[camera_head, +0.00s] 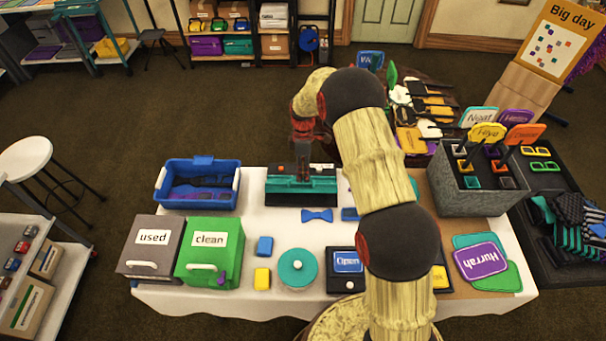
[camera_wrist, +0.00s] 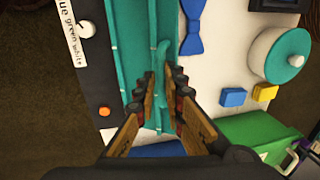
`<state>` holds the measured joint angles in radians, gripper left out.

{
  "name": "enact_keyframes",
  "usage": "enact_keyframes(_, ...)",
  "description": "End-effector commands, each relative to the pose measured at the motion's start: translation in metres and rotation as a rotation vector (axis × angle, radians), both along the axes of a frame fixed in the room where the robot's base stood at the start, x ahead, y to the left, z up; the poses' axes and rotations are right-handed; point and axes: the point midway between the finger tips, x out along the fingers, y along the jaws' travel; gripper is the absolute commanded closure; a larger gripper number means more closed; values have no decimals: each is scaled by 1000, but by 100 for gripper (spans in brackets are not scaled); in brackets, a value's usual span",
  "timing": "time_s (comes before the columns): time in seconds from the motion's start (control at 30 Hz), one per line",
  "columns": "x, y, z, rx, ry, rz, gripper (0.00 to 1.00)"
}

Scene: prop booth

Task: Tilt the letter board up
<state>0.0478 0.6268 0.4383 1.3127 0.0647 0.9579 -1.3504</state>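The letter board, as I take it, is the teal ridged panel (camera_head: 290,188) with a dark back part, lying low at the far edge of the white table. In the wrist view the teal panel (camera_wrist: 122,40) runs up the picture, with a raised teal tab (camera_wrist: 161,55) on it. My gripper (camera_head: 302,178) reaches down over the board's middle. In the wrist view my gripper (camera_wrist: 161,80) has its fingers close on both sides of the tab, with little gap showing. The exact contact is partly hidden by the fingers.
A blue bin (camera_head: 168,202) stands left of the board. A blue bow tie (camera_head: 317,215) lies just in front. A grey holder (camera_head: 465,205) stands to the right.

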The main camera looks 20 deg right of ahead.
Motion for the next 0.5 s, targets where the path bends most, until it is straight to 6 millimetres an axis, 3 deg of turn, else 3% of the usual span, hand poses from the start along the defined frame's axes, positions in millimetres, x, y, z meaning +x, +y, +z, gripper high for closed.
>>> enact_keyframes(0.3, 0, -1, -1, 0, -1, 0, 73)
enact_keyframes(0.5, 0, 0, -1, 0, 0, -1, 73)
